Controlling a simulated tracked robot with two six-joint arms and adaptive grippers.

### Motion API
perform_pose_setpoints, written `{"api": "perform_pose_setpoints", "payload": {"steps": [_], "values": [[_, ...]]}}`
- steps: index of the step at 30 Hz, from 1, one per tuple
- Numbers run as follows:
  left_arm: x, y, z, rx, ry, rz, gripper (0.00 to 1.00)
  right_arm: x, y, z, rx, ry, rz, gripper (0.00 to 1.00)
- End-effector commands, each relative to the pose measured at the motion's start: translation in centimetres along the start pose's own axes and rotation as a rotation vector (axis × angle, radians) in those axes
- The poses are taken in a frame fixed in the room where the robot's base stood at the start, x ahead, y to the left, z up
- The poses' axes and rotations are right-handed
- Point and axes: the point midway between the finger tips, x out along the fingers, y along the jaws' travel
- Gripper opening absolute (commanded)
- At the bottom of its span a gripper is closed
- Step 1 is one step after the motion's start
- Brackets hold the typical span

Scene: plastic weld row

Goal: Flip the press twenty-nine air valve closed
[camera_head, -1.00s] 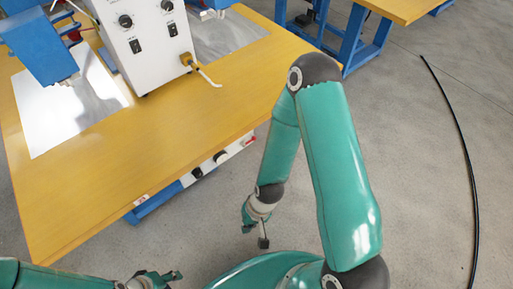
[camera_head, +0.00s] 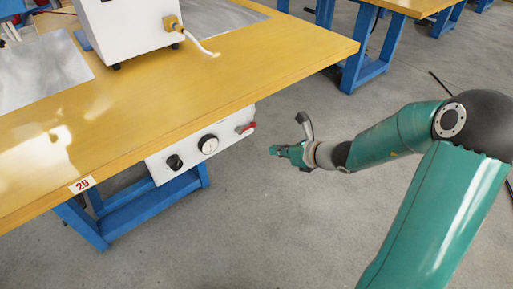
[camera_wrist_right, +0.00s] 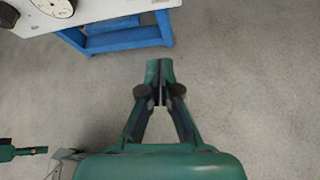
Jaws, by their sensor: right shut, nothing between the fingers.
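The press twenty-nine air valve (camera_head: 247,128) is a small fitting with a red handle at the right end of a white panel (camera_head: 226,139) under the table edge. Its handle looks roughly in line with the panel; its exact angle is too small to tell. My right gripper (camera_head: 275,151) is shut and empty, to the right of the valve and slightly lower in the picture, apart from it. The right wrist view also shows its closed fingers (camera_wrist_right: 160,75), with bare floor around them; the valve is not visible there. A small green and dark piece (camera_wrist_right: 22,152) at that view's left edge looks like my left gripper.
The panel also carries a gauge (camera_head: 208,145) and a black knob (camera_head: 174,162). The wooden tabletop (camera_head: 262,80) overhangs it, with a "29" label (camera_head: 82,184) on its edge. Blue table legs (camera_head: 150,205) stand below.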

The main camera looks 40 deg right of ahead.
Motion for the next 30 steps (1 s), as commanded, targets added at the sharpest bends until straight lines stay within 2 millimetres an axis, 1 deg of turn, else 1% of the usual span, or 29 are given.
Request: {"api": "perform_pose_setpoints", "payload": {"steps": [1,3,12,17,20,23,30], "values": [[0.5,-0.2,0.0,0.000,0.001,0.000,0.40,0.0,-0.5,0.1,0.018,-0.019,-0.012,0.00],[0.5,-0.2,0.0,0.000,0.001,0.000,0.40,-0.1,-0.7,0.5,0.031,-0.031,-0.019,0.00],[0.3,-0.1,0.0,0.000,0.001,0.000,0.40,-0.2,-0.7,0.6,0.032,-0.031,-0.019,0.00],[0.7,-0.2,0.0,0.000,0.001,0.000,0.40,0.6,-0.7,0.4,0.032,-0.030,-0.017,0.00],[1.1,-0.4,0.0,0.000,0.001,0.000,0.40,1.7,-0.6,0.4,0.029,-0.029,-0.015,0.00],[1.8,-0.6,0.0,0.000,0.000,0.000,0.40,3.4,-0.6,0.3,0.029,-0.029,-0.014,0.00],[3.3,-1.2,0.0,0.000,0.000,0.000,0.40,8.4,-0.7,0.4,0.029,-0.028,-0.015,0.00]]}}
